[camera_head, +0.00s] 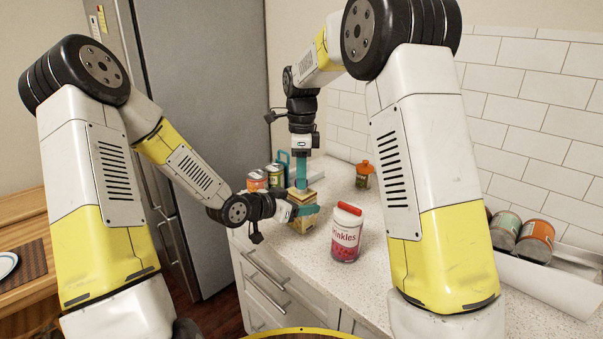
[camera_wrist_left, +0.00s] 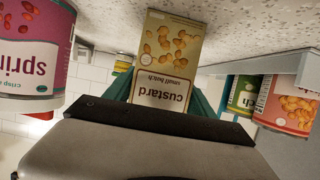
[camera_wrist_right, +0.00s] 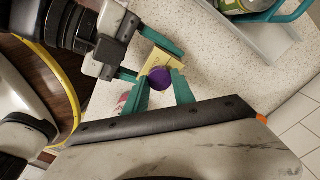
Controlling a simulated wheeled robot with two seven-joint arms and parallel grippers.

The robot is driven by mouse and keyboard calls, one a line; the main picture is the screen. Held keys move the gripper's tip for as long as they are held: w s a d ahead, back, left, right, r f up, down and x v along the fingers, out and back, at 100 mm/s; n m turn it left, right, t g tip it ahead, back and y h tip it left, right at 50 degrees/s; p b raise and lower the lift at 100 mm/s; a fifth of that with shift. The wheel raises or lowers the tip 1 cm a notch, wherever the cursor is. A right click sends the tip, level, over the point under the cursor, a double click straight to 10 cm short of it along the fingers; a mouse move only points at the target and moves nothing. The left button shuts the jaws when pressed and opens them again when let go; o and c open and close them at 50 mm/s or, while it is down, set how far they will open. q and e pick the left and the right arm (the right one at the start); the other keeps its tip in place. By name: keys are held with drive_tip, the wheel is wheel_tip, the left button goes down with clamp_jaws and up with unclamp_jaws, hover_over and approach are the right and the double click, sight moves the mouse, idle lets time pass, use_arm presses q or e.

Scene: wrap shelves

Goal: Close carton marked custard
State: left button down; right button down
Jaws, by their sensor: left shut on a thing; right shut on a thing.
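The custard carton (camera_head: 301,224) is a small yellowish box standing on the counter. Its custard label shows upside down in the left wrist view (camera_wrist_left: 167,65). My left gripper (camera_head: 303,210) is shut on the carton's sides from the left; its teal fingers flank the box in the left wrist view. My right gripper (camera_head: 301,186) points down from above, its teal fingers shut on a round purple cap (camera_wrist_right: 160,78) over the carton top. Whether the cap is seated or slightly raised cannot be told; the fingers hide its edge.
A sprinkles jar (camera_head: 346,233) with a red lid stands just right of the carton. Cans (camera_head: 257,181) in a teal-handled holder are behind left. An orange-lidded jar (camera_head: 363,174) stands farther back. A white bin (camera_head: 560,278) with cans is at right.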

drive_tip(key=shift+f, duration=0.6)
idle(0.4)
drive_tip(key=m, duration=0.4)
drive_tip(key=shift+m, duration=0.4)
drive_tip(key=m, duration=0.9)
drive_tip(key=shift+s+a+f, duration=0.1)
drive_tip(key=shift+f, duration=0.1)
drive_tip(key=shift+m, duration=0.9)
drive_tip(key=shift+s+d+f+m, duration=0.1)
drive_tip(key=shift+d+f+m, duration=0.1)
drive_tip(key=shift+m, duration=0.35)
drive_tip(key=shift+s+d+f+m, duration=0.1)
drive_tip(key=shift+f+m, duration=0.1)
drive_tip(key=shift+m, duration=0.75)
drive_tip(key=shift+w+a+r+m, duration=0.2)
drive_tip(key=shift+w+r+m, duration=0.05)
drive_tip(key=shift+r+m, duration=0.3)
